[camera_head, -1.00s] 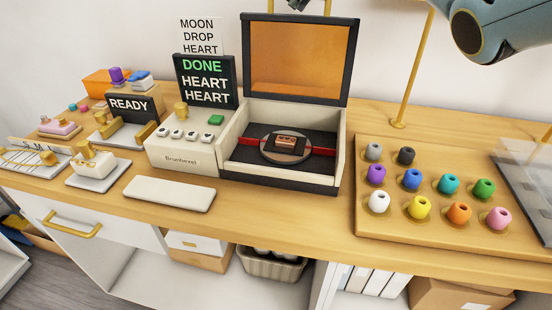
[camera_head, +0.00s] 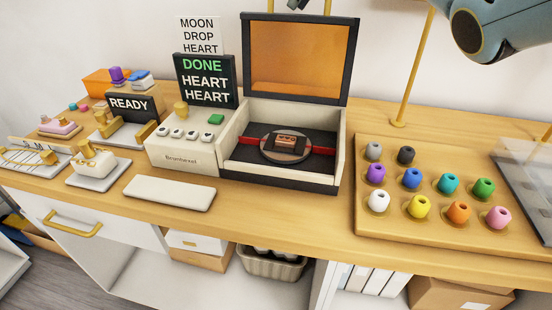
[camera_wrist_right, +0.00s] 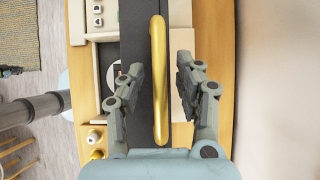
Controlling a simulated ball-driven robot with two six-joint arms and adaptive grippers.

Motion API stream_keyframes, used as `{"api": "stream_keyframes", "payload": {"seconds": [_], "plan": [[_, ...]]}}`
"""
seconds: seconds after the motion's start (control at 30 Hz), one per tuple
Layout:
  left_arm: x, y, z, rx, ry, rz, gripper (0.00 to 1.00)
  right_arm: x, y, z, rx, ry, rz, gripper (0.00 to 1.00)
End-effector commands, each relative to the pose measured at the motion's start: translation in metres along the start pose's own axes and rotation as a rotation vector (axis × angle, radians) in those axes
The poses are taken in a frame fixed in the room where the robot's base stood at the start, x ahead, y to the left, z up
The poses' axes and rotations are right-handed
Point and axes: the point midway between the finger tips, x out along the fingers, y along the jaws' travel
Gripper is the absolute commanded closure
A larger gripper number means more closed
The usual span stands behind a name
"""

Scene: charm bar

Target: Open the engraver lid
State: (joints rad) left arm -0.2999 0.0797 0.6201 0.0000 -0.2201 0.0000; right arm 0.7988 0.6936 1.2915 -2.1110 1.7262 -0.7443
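The engraver (camera_head: 292,182) stands on the counter with its lid (camera_head: 299,60) raised about upright. The lid has a dark frame and an amber window. Inside, a small brown piece with light marks (camera_head: 286,141) lies on a round grey plate (camera_head: 268,154). In the right wrist view a gold bar handle (camera_wrist_right: 158,80) runs along the dark lid edge. My right gripper (camera_wrist_right: 160,76) is open, with one finger on each side of the handle and gaps between. My left gripper is in neither view.
A control box (camera_head: 183,153) with a green button stands left of the engraver, below a screen (camera_head: 206,82) reading "DONE HEART HEART". A wooden board (camera_head: 400,236) with several coloured beads lies to the right. A white slab (camera_head: 170,193) lies in front. A gold post (camera_head: 411,75) rises behind.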

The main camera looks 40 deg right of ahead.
Motion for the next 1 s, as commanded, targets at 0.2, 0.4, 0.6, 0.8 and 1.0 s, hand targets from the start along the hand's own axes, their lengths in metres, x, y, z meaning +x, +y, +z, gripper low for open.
{"api": "stream_keyframes", "payload": {"seconds": [0.2, 0.4, 0.6, 0.8, 1.0], "plan": [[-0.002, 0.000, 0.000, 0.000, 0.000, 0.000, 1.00, -0.002, 0.000, 0.001, 0.000, 0.000, 0.000, 0.65], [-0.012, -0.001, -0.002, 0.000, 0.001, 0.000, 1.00, -0.012, 0.000, 0.008, 0.000, 0.000, 0.000, 0.65], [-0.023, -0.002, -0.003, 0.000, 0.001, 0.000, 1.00, -0.023, 0.000, 0.016, 0.000, 0.000, 0.000, 0.65], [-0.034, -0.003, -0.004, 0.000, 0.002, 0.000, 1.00, -0.034, 0.000, 0.024, 0.000, 0.000, 0.000, 0.65], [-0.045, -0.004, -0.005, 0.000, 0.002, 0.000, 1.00, -0.045, 0.000, 0.031, 0.000, 0.000, 0.000, 0.65]]}}
